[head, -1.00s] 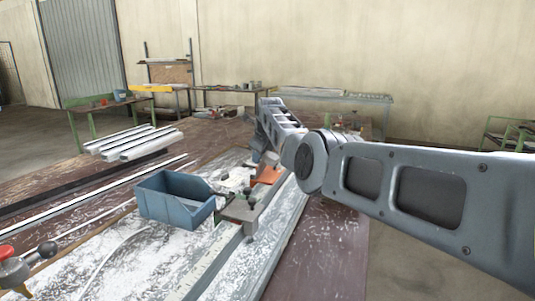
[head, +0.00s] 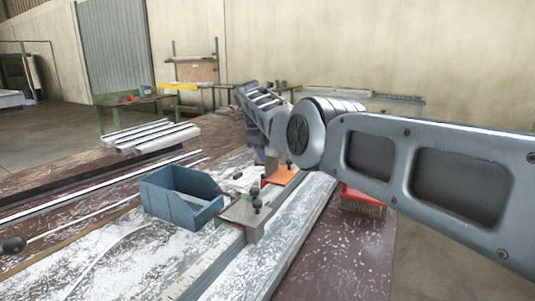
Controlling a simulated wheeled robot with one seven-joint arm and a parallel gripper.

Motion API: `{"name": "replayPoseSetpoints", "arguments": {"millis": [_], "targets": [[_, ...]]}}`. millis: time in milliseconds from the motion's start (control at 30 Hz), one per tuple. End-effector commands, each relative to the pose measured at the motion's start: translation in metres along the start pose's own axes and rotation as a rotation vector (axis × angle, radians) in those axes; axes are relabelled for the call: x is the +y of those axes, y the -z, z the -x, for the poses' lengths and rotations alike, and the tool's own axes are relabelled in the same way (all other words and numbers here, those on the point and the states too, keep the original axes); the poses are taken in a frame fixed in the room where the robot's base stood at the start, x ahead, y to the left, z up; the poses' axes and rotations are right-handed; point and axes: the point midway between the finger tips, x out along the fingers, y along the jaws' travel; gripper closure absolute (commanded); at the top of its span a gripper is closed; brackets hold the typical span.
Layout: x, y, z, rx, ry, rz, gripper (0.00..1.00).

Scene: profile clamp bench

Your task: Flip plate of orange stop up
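The orange stop (head: 282,176) sits on the long pale profile rail (head: 295,222), beyond a grey stop of similar shape. Its orange plate looks low and roughly flat; my arm partly covers its far side, so its exact tilt is hard to tell. My gripper (head: 268,160) points down just behind and left of the orange stop, below my wrist. Its fingers are small and mostly hidden, so I cannot tell whether they are open or touch the stop. The grey stop (head: 245,215) with dark knobs stands nearer on the same rail.
A blue open bin (head: 180,200) stands left of the rail. A red-backed brush (head: 362,198) lies right of it. Several pale profiles (head: 150,135) are stacked at the far left, with long bars nearer. The bench's right front is clear.

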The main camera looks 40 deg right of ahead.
Motion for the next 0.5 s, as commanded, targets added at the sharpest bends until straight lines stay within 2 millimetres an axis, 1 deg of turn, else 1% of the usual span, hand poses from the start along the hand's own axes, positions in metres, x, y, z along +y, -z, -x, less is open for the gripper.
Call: {"name": "replayPoseSetpoints", "arguments": {"millis": [33,167,200,400,433,500], "targets": [[0.0002,-0.0052,0.003,-0.014,0.007,0.003,1.0],[0.0006,-0.0056,0.0031,-0.015,0.007,0.004,1.0],[0.0007,-0.0057,0.0031,-0.016,0.006,0.004,0.74],[0.001,-0.0046,0.0022,-0.012,0.004,0.003,0.55],[0.0009,-0.0043,0.002,-0.012,0.004,0.003,0.53],[0.0007,-0.0036,0.0016,-0.01,0.003,0.003,0.53]]}}
